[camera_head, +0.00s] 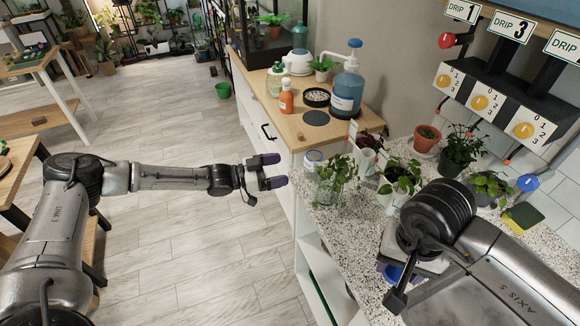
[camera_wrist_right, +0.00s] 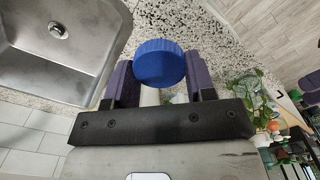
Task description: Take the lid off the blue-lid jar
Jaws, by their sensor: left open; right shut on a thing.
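A round blue lid (camera_wrist_right: 159,64) with a ridged edge sits between the fingers of my right gripper (camera_wrist_right: 161,80) in the right wrist view. The gripper is shut on it. The jar body is hidden from me, and I cannot tell whether the lid still sits on it. In the head view, a bit of blue (camera_head: 393,272) shows under my right wrist, over the speckled counter. My left gripper (camera_head: 273,171) is open and empty, out over the floor left of the counter.
A steel sink (camera_wrist_right: 62,65) lies beside the right gripper. A blue pump bottle (camera_head: 347,90) and an orange bottle (camera_head: 286,98) stand on the wooden cabinet. Drip valves (camera_head: 480,103) hang above.

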